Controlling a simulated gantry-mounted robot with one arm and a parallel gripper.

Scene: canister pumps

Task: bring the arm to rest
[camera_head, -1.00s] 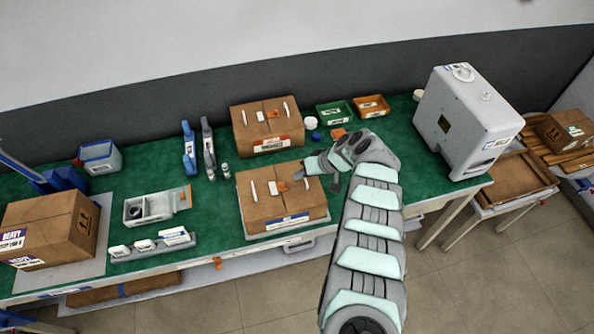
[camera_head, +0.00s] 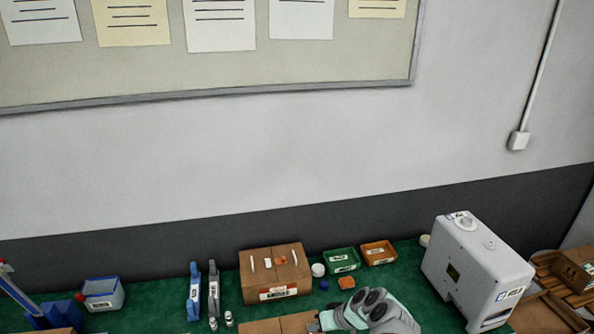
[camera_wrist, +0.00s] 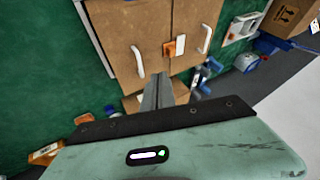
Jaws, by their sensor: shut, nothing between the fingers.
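My gripper (camera_wrist: 158,92) shows in the wrist view with its fingers together and nothing between them. The fingers lie in front of a cardboard box (camera_wrist: 125,25) with white handles and an orange clasp. I cannot tell how far they are from it. In the head view my arm (camera_head: 368,312) reaches in at the bottom edge, beside the near cardboard box (camera_head: 262,328), which is mostly cut off. The fingertips are not clear there.
A second cardboard box (camera_head: 275,273) stands behind on the green bench. A green tray (camera_head: 342,260), an orange tray (camera_head: 379,252) and a large white machine (camera_head: 476,272) stand to its right. Blue and grey upright tools (camera_head: 194,292) stand to its left.

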